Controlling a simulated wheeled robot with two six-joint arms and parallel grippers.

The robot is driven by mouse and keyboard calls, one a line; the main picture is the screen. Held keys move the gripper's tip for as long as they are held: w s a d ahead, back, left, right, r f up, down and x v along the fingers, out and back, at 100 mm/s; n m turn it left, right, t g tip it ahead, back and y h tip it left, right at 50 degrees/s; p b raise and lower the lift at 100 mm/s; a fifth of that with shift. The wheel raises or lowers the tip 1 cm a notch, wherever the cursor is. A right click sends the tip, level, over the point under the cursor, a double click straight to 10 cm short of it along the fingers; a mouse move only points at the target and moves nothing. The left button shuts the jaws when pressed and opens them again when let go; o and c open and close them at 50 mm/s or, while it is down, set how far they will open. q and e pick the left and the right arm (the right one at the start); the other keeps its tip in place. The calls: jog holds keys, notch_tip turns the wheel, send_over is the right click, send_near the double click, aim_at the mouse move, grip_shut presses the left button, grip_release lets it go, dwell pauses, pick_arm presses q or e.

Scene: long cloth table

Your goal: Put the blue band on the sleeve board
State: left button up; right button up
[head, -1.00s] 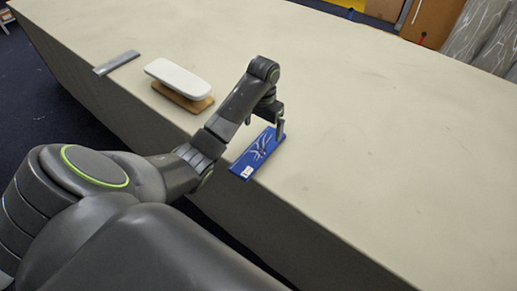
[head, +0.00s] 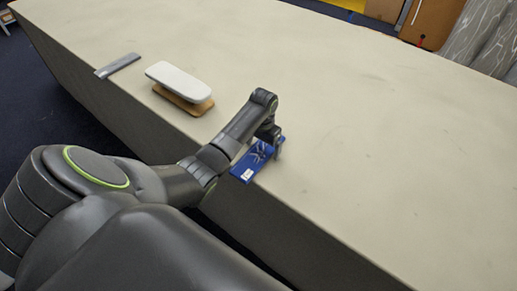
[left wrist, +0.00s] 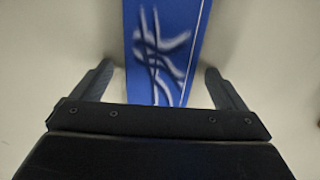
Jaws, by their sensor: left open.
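The blue band (head: 246,172) lies flat near the table's front edge, with a pale line pattern and a small white label. In the left wrist view the band (left wrist: 190,45) runs between the two fingers. My left gripper (head: 275,148) is open, low over the far end of the band, with a finger on each side in the wrist view (left wrist: 158,85). I cannot tell whether the fingers touch it. The sleeve board (head: 179,79), a white padded top over a wooden base, stands to the left, apart from the gripper. My right gripper is not in view.
A flat grey strip (head: 118,65) lies left of the sleeve board near the front edge. The cloth table (head: 380,130) is clear behind and to the right of the band.

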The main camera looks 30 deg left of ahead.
pick_arm(q)
jog(key=shift+c, duration=0.2)
jog(key=shift+r, duration=0.1)
jog(key=c, duration=1.1)
